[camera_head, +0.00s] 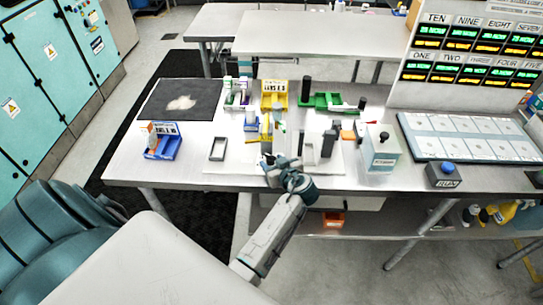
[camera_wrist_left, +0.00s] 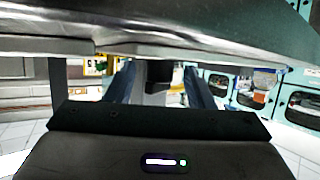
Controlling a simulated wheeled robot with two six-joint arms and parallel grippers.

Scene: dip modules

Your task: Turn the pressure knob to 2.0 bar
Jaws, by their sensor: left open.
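A pale box (camera_head: 381,158) with a small dark round part (camera_head: 384,136) on its upper face stands at the right of the bench. That part may be the pressure knob, but no scale or pointer can be read. My left gripper (camera_head: 278,163) is at the front edge of the bench, well to the left of the box and apart from it. In the left wrist view its two fingers (camera_wrist_left: 160,88) are spread, with a dark blurred thing in view beyond them. I cannot tell what that thing is. My right gripper is in neither view.
The bench (camera_head: 235,180) has a blue bin (camera_head: 163,146), a yellow bin (camera_head: 274,95), a green tray (camera_head: 322,101) and a small grey tray (camera_head: 218,148). A dark upright device (camera_head: 330,138) stands between my left gripper and the box.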

